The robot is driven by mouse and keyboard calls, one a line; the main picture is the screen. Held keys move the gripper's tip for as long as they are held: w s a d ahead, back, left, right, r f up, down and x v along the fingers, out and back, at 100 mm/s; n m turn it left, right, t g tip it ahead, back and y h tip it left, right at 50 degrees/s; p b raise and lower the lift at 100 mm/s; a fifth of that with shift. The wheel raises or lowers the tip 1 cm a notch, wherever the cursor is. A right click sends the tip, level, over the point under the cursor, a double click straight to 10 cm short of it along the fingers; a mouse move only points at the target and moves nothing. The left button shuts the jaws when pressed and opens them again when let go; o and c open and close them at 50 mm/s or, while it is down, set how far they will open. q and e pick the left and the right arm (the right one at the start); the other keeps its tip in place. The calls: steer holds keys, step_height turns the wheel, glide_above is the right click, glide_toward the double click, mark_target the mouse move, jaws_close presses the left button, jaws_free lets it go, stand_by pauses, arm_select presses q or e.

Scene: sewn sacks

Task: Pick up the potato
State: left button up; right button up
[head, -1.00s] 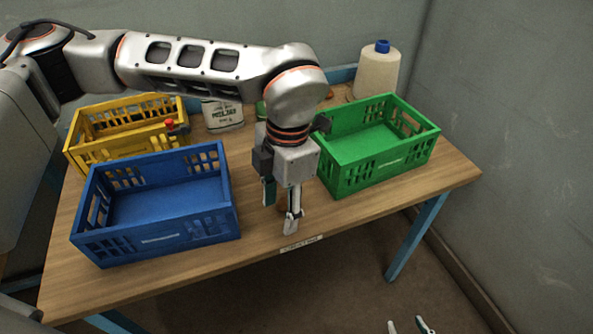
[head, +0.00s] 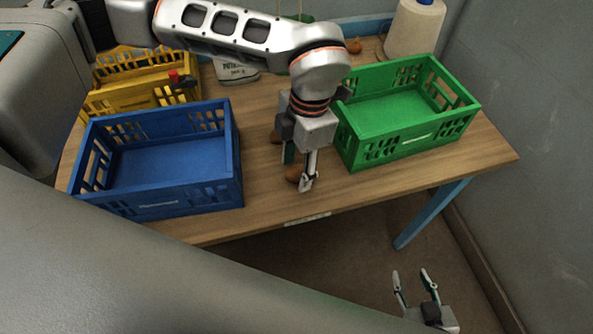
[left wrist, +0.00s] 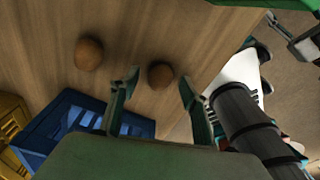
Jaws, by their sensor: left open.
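Two brown potatoes lie on the wooden table between the blue and green crates. One potato (head: 293,174) is at the left gripper's fingers, partly hidden by them; it also shows in the left wrist view (left wrist: 160,74). The other potato (head: 276,137) is just behind and left, clearer in the left wrist view (left wrist: 88,54). My left gripper (head: 298,170) points down, open, with the nearer potato appearing between its fingertips in the left wrist view (left wrist: 159,84). Contact cannot be told. My right gripper (head: 413,274) is open and empty, low in front of the table.
A blue crate (head: 190,197) stands left, a green crate (head: 405,143) right, a yellow crate (head: 125,99) behind the blue one. The table's front edge is close.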

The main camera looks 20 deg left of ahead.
arm_select(q)
steer(key=shift+f, duration=0.45)
steer(key=c, duration=1.1)
steer(key=shift+r, duration=0.1)
